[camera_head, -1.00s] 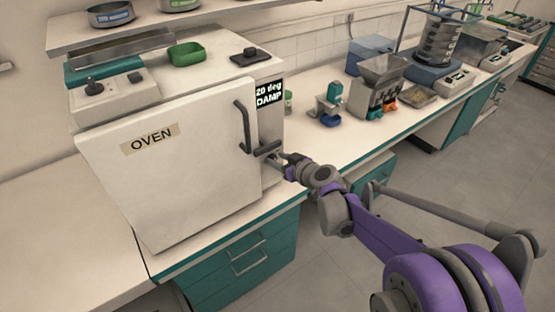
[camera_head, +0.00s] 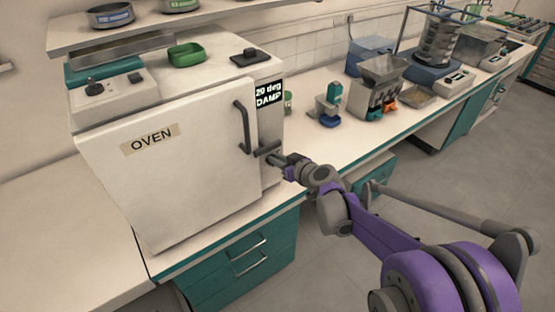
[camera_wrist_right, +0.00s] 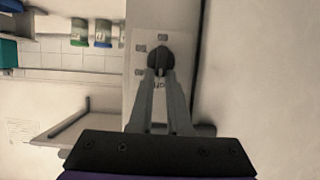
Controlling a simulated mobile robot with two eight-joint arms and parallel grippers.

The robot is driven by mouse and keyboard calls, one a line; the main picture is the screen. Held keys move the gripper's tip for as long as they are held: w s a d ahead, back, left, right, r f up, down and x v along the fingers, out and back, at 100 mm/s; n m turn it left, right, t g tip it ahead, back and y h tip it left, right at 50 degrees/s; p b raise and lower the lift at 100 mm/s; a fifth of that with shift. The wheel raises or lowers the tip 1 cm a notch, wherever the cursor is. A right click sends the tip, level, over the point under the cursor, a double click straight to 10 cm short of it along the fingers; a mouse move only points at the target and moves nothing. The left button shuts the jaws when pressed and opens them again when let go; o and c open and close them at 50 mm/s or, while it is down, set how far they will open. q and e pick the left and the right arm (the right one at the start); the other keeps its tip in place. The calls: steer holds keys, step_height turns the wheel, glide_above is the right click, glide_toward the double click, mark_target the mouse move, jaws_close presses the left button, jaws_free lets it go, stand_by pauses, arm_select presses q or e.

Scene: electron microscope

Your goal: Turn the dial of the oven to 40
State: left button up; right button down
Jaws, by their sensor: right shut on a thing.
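The white oven (camera_head: 185,170) stands on the counter with its door shut. Its small black display (camera_head: 268,94) shows a number in the twenties, "20" or "29", with "deg DAMP"; the last digit is hard to read. My right gripper (camera_head: 275,160) is at the narrow panel right of the door, below the display. In the right wrist view, the round black dial (camera_wrist_right: 160,58) sits on the pale panel among small grey marks. The two fingers of my right gripper (camera_wrist_right: 160,73) are shut on the dial and hide part of it. My left gripper is not in view.
The door handle (camera_head: 243,126) sticks out just left of my right gripper. Lab devices stand along the counter to the right. The counter left of the oven is clear.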

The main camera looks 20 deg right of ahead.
steer(key=shift+w+d+f+m+g+y+b, duration=0.15)
steer(key=shift+d+m+y+b, duration=0.25)
steer(key=shift+m+y, duration=0.75)
steer(key=shift+w+d+f+m+g+y+b, duration=0.1)
steer(key=shift+d+f+m+y+b, duration=0.35)
steer(key=shift+m, duration=1.15)
steer(key=shift+w+d+f+m+g+y+b, duration=0.15)
steer(key=shift+m+y+b, duration=0.25)
steer(key=shift+m+y, duration=0.85)
steer(key=shift+r, duration=0.1)
steer(key=c, duration=0.9)
jaws_free()
steer(key=shift+o, duration=0.2)
steer(key=shift+w+a, duration=0.1)
